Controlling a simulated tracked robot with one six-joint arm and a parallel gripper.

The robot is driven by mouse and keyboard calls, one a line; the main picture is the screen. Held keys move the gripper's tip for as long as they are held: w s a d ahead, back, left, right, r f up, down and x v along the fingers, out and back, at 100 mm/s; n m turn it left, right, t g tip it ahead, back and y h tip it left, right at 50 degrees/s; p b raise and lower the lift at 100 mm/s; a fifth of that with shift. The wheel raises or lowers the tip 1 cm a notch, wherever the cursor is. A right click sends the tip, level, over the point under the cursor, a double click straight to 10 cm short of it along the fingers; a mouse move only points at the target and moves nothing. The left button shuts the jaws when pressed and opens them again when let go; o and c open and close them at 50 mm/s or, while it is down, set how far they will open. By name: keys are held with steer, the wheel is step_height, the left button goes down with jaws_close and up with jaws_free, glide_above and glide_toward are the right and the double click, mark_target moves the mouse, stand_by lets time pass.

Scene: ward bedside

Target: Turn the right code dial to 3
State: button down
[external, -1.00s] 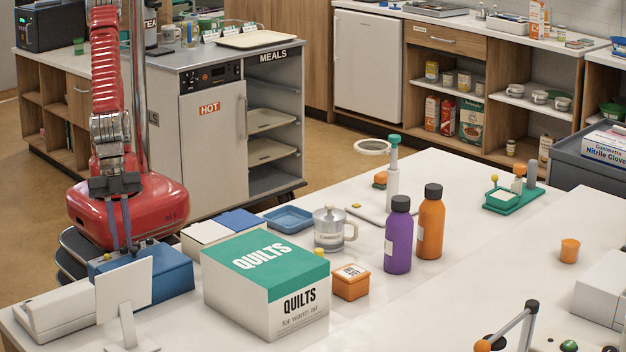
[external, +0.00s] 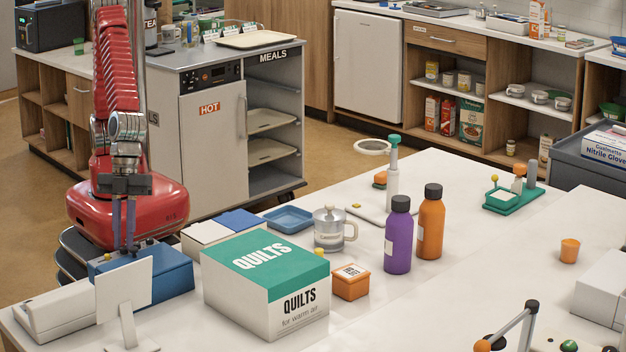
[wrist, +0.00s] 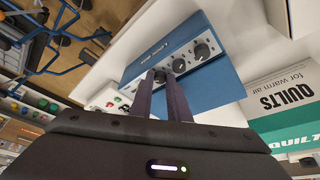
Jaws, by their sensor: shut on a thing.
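The blue code box (external: 168,278) stands at the left of the white table in the external view. In the wrist view the box (wrist: 222,88) shows its pale panel with upside-down lettering and a row of dark dials. The middle dial (wrist: 178,66) and the far dial (wrist: 201,52) are free. My gripper (external: 124,248) points straight down at the box top. In the wrist view my gripper (wrist: 163,78) is shut on the dial at the picture-left end of the row, the right dial by the lettering. Its pointer and number are hidden by the fingers.
The QUILTS box (external: 265,280) stands close to the right of the code box. A white upright panel (external: 124,287) and a white device (external: 55,312) stand in front and left. A blue tray (external: 288,219) lies behind.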

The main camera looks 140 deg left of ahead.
steer(key=shift+m, duration=0.4)
steer(key=c, duration=2)
jaws_free()
steer(key=shift+a+r, duration=0.1)
steer(key=v, duration=1.3)
steer(key=shift+w+a+r, duration=0.1)
steer(key=shift+a+r, duration=0.05)
steer(key=shift+r, duration=0.1)
